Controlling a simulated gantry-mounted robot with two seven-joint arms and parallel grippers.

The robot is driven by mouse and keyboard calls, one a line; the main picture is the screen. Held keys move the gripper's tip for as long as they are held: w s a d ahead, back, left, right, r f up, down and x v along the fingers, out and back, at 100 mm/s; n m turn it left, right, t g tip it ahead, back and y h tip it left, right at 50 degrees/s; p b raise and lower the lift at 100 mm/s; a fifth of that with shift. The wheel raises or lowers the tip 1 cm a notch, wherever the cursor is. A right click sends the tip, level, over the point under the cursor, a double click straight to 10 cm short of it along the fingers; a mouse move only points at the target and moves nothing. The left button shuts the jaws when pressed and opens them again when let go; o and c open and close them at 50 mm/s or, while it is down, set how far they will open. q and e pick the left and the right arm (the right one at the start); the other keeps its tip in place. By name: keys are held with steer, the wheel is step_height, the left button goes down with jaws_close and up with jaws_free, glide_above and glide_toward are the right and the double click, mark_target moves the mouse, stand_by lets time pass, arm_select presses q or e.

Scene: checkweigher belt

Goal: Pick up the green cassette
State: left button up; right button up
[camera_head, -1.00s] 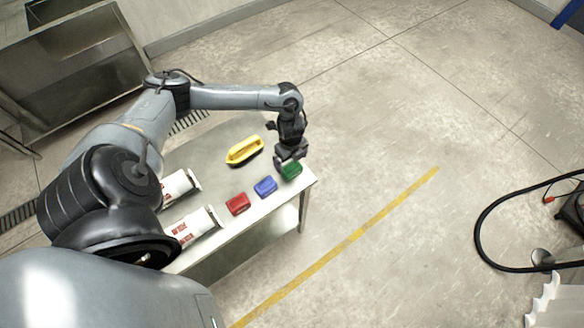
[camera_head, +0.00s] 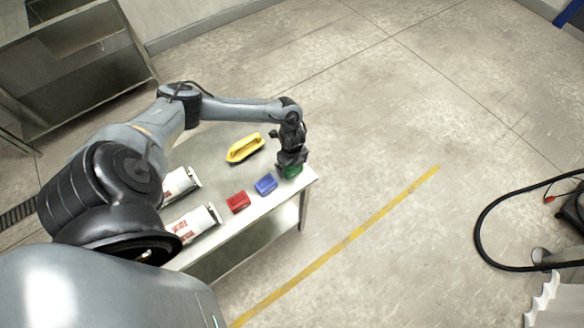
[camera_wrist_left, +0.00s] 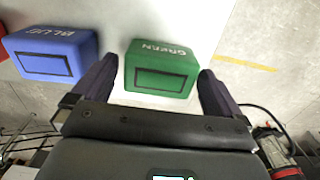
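The green cassette (camera_head: 292,172) stands at the right end of the table, partly hidden by my left gripper (camera_head: 291,166) in the head view. In the left wrist view the green cassette (camera_wrist_left: 161,70) shows its "GREEN" label and a dark-framed panel. My left gripper (camera_wrist_left: 157,85) is open, with one finger on each side of the cassette. Small gaps show between the fingers and its sides, and I cannot tell that either touches. My right gripper is not in view.
A blue cassette (camera_head: 266,185) stands close beside the green one, near the left finger in the wrist view. A red cassette (camera_head: 238,202), a yellow-handled tool (camera_head: 245,148) and two white-and-red packages (camera_head: 192,224) lie further left on the table (camera_head: 212,150). Open floor lies beyond the right edge.

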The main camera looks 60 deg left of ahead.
arm_select(q)
steer(key=c, duration=1)
steer(key=shift+r, duration=0.1)
